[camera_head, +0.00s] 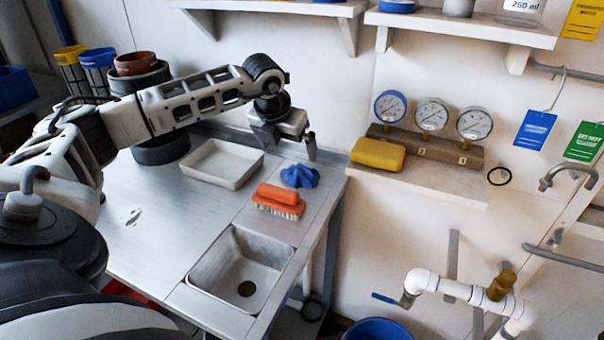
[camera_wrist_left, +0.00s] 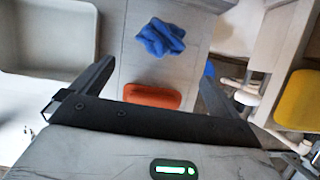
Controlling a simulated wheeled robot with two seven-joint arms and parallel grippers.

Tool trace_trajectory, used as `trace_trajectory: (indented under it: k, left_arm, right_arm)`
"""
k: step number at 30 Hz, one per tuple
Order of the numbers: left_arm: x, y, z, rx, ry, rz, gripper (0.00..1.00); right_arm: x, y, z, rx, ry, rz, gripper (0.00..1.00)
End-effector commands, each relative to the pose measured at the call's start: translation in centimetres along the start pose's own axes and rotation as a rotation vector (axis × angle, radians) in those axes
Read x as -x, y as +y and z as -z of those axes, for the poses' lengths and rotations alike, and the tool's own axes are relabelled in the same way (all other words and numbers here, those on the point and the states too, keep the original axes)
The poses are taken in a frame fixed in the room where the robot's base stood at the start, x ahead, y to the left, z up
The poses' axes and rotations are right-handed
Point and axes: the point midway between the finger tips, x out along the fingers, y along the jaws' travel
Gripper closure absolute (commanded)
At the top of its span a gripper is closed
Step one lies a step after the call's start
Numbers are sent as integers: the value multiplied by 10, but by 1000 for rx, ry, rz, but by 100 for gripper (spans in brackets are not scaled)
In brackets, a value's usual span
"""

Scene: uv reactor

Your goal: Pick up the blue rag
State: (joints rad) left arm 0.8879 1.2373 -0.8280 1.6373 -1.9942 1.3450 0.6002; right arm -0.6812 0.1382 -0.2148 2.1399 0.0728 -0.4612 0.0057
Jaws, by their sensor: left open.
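The blue rag (camera_head: 299,176) lies crumpled on the metal bench near its right edge, just behind the orange brush. It also shows in the left wrist view (camera_wrist_left: 160,38), ahead of the open fingers and apart from them. My left gripper (camera_head: 290,150) is open and empty, above and behind the rag in the head view. Its two fingers spread wide in the left wrist view (camera_wrist_left: 155,90). My right gripper is in neither view.
An orange brush (camera_head: 278,198) lies close in front of the rag. A white tray (camera_head: 222,163) stands to the left, and a sink basin (camera_head: 240,268) is set in the bench in front. A yellow sponge (camera_head: 378,154) rests on a ledge below gauges (camera_head: 432,114) to the right.

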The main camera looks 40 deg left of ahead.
Motion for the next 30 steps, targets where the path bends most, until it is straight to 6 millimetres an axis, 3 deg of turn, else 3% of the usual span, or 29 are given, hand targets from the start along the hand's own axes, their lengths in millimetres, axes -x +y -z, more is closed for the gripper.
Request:
trace_trajectory:
  k: [3, 9, 16, 24, 30]
  left_arm:
    - [-27, -1, 1, 0, 4, 2, 0]
    - [-59, -2, 0, -2, 1, 4, 0]
    - [-75, -2, -2, -2, 1, 4, 0]
    - [-113, -4, -6, -2, 1, 5, 0]
    - [-120, -3, -5, -4, 0, 4, 0]
  right_arm:
    - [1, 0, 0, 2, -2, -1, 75]
    - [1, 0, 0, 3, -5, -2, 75]
    - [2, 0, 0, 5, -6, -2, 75]
    - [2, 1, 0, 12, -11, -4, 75]
    - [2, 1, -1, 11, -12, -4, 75]
